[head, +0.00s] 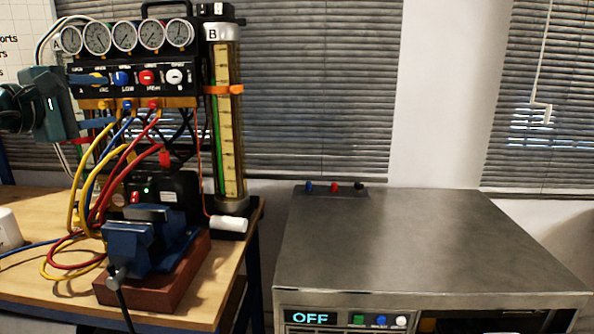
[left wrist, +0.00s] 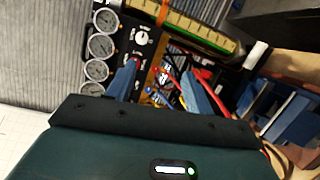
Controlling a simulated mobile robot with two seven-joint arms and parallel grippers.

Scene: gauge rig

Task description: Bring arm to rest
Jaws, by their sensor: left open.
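My left gripper (head: 96,101) is at the left of the head view, its dark green body beside the left end of the gauge rig (head: 130,78). Its jaws point right toward the rig's knob panel. In the left wrist view its two blue fingers (left wrist: 162,80) stand apart with nothing held between them. The knob panel and hoses show beyond the fingers; whether a finger touches the rig I cannot tell. My right gripper is in neither view.
A blue vise (head: 140,245) on a brown block, looped hoses (head: 78,215) and a tall tube (head: 229,130) crowd the wooden table (head: 25,275). A metal cabinet (head: 420,240) with a mostly bare top stands at the right. A white cylinder (head: 8,230) is at the left edge.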

